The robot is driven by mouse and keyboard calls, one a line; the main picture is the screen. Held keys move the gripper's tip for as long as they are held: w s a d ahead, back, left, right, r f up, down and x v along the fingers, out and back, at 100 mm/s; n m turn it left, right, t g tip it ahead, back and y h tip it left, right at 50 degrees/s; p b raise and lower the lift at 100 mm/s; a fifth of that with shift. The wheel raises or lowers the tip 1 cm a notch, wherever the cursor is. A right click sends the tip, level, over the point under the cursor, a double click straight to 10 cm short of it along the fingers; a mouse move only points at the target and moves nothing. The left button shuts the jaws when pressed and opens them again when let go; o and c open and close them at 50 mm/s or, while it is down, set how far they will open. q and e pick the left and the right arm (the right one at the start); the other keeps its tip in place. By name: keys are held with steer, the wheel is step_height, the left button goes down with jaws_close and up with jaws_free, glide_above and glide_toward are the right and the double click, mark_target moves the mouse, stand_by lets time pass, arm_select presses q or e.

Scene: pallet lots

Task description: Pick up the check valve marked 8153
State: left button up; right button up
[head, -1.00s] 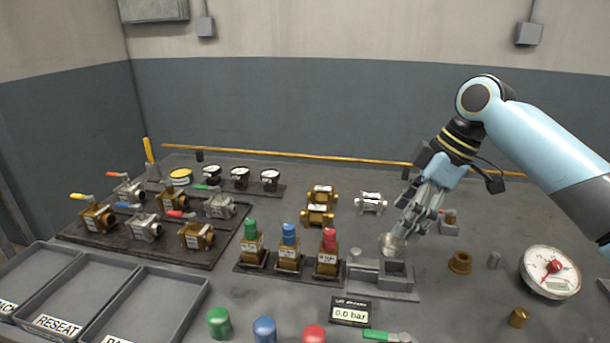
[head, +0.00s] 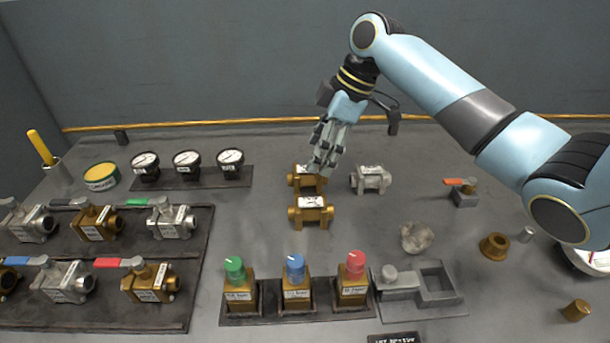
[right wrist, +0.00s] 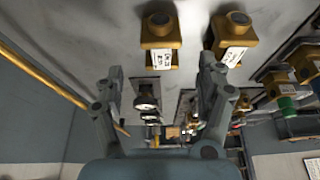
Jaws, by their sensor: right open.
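Three valve bodies with white labels stand mid-table in the head view: a rear brass one (head: 308,180), a front brass one (head: 311,212) and a silver one (head: 371,179). Their markings are too small to read here, so I cannot tell which is 8153. My right gripper (head: 322,163) is open and points down just above and behind the rear brass valve, partly covering it. In the right wrist view two labelled brass valves (right wrist: 160,42) (right wrist: 232,36) lie beyond the spread, empty fingers (right wrist: 160,88). My left gripper is not in view.
Red-, blue- and green-capped brass units (head: 296,280) stand in front, beside a grey block fixture (head: 430,285). A crumpled grey lump (head: 416,238) lies behind the fixture. Dark gauges (head: 187,165) stand back left; handled valves fill the left board (head: 190,265).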

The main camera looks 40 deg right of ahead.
mark_target(307, 178)
steer(key=x, duration=0.5)
steer(key=shift+a+f, duration=0.1)
steer(key=shift+a, duration=0.1)
steer(key=shift+w+f, duration=0.1)
steer(key=shift+f, duration=0.15)
steer(key=c, duration=0.4)
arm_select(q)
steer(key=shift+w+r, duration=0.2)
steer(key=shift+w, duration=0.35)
arm_select(e)
jaws_close()
